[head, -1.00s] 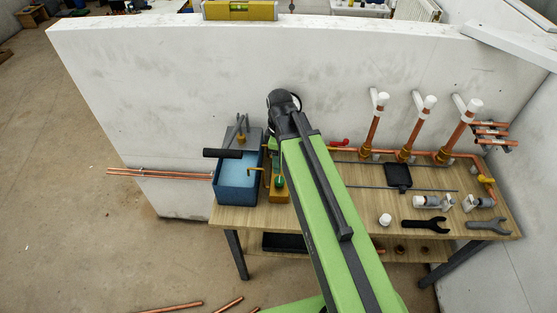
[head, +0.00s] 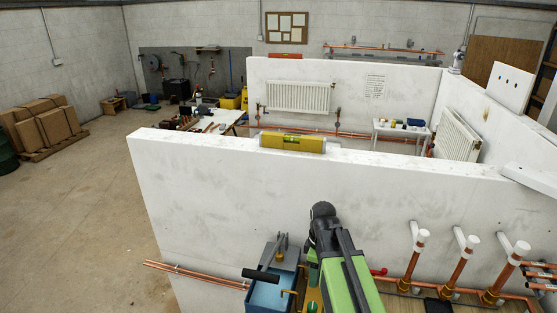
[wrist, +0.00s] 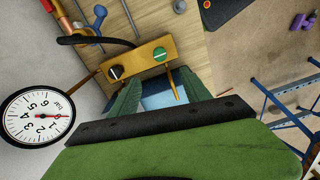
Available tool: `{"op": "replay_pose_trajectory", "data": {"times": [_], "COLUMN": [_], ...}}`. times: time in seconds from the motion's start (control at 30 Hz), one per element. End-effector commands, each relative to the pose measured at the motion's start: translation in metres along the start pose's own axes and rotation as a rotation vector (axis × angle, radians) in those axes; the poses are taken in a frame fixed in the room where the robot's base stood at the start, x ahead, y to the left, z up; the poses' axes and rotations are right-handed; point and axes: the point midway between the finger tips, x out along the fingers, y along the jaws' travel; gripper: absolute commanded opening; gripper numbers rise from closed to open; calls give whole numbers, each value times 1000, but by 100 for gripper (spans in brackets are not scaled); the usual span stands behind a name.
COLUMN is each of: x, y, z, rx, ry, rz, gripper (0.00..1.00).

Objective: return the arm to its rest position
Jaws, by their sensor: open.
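My green arm (head: 338,265) reaches forward from the bottom of the head view over the workbench. Its dark wrist joint stands in front of the white partition. My gripper (wrist: 155,90) shows in the wrist view as two green jaws, apart, with nothing held between them. A blue water-filled tank (head: 270,297) shows left of the arm in the head view, and blue also shows between the jaws in the wrist view. A brass-coloured manifold (wrist: 140,60) with a black and a green knob lies just beyond the jaws. A round white gauge (wrist: 38,117) is at the left of the wrist view.
The white partition (head: 180,185) stands close behind the arm, with a yellow spirit level (head: 293,142) on top. Capped copper pipes (head: 413,262) rise at the right. Horizontal copper pipes (head: 195,275) stick out at the left. Open floor (head: 80,220) lies left of the partition.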

Motion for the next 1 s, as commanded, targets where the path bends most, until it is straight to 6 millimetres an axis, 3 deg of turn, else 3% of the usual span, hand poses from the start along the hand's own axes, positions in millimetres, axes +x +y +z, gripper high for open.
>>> {"op": "replay_pose_trajectory", "data": {"times": [0.03,0.17,0.33,0.6,0.7,1.0], "x": [19,60,106,106,106,106], "y": [0,-8,-27,-40,-39,-39], "z": [0,3,13,21,20,19], "rx": [-1,5,311,926,1059,1116], "ry": [0,-1,1,13,18,19], "rz": [0,2,15,31,32,31], "gripper": [56,56,56,56,56,56]}}
